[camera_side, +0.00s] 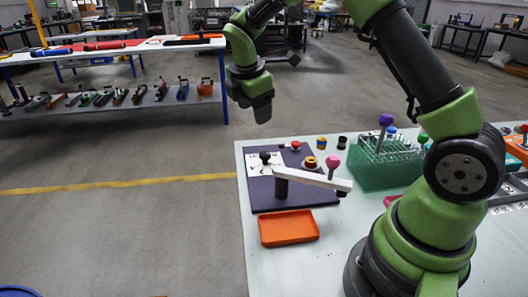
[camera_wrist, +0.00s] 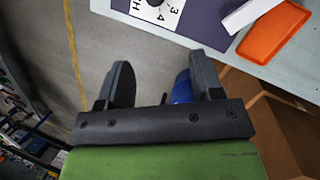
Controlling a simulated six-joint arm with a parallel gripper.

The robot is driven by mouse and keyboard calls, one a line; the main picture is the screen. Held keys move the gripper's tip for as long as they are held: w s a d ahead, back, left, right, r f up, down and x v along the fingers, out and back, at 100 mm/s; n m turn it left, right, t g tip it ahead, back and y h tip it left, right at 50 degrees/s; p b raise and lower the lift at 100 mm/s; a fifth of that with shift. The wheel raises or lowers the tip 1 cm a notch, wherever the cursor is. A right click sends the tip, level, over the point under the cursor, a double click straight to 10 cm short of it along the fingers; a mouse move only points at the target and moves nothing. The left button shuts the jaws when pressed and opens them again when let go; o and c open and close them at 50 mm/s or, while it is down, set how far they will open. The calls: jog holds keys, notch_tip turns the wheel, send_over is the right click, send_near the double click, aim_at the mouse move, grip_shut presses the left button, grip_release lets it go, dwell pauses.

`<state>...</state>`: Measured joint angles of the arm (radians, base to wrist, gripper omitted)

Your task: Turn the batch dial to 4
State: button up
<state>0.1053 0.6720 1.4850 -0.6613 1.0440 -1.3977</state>
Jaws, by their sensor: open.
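The batch dial (camera_side: 265,156) is a black knob on a white numbered plate, at the back left of a dark purple panel (camera_side: 263,193). In the wrist view the dial (camera_wrist: 155,3) is cut off by the top edge. Its plate (camera_wrist: 172,14) shows the marks 3, 4 and H; where the knob points is too small to tell. My gripper (camera_side: 262,112) hangs in the air left of the table, away from the dial. In the wrist view my gripper (camera_wrist: 160,82) has its two fingers apart with nothing between them.
A white bar (camera_side: 320,180) on a dark post reaches over the panel. An orange tray (camera_side: 288,228) lies in front of it. A pink-topped knob (camera_side: 333,162), a red button (camera_side: 296,145) and a green tube rack (camera_side: 375,165) stand to the right. Air above the dial looks clear.

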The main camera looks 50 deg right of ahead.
aim_at(265, 153)
jog(key=d+f+n, duration=0.1)
jog(key=d+f, duration=0.1)
jog(key=f, duration=0.3)
jog(key=w+d+f+n, duration=0.1)
jog(key=d+f, duration=0.1)
jog(key=f, duration=0.3)
jog(key=w+d+f+n+g+h, duration=0.1)
jog(key=d+f, duration=0.1)
jog(key=f, duration=0.4)
jog(key=shift+d+n, duration=0.2)
jog(key=shift+n, duration=0.2)
jog(key=shift+r, duration=0.1)
jog(key=c, duration=0.9)
